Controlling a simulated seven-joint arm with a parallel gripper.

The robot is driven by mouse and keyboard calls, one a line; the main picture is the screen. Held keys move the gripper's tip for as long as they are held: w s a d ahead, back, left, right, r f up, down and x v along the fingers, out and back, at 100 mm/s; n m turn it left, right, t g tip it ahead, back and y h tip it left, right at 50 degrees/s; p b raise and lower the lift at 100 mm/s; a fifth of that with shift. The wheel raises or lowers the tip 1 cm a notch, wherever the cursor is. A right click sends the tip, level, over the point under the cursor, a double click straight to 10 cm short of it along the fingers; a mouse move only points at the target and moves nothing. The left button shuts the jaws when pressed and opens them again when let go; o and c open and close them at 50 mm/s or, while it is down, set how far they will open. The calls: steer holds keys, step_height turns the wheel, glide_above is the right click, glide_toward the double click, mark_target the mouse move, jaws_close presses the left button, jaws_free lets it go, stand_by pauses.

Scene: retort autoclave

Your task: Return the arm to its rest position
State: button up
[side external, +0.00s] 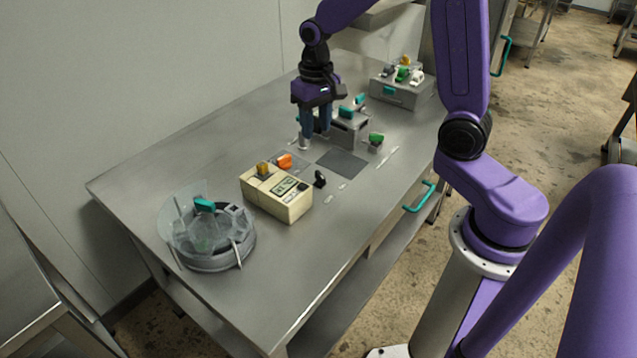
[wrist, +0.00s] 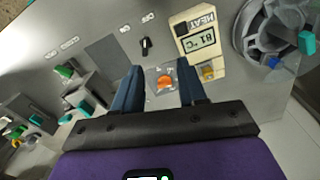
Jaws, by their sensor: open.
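My gripper (side external: 315,138) points down above the steel bench, its blue fingers apart. In the wrist view, my gripper (wrist: 160,85) has a clear gap with nothing held in it. An orange piece (wrist: 166,82) shows in that gap, but in the side view the orange piece (side external: 284,160) lies on the bench, nearer the camera than the fingers. A small pale object (side external: 304,144) shows just below the fingers; I cannot tell what it is. My purple arm reaches in from the right.
The beige heater box (side external: 276,192) and the round vessel (side external: 213,250) with clear shields stand at the front left. A black switch knob (side external: 320,179) and dark square (side external: 343,163) are nearby.

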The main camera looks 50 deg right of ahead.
steer(key=s+a+r+n, duration=0.3)
steer(key=s+a+n, duration=0.45)
steer(key=s, duration=0.35)
steer(key=s+n, duration=0.7)
steer(key=s, duration=0.7)
steer(key=shift+s+r+n, duration=0.2)
steer(key=shift+r+n, duration=0.1)
steer(key=shift+n, duration=0.05)
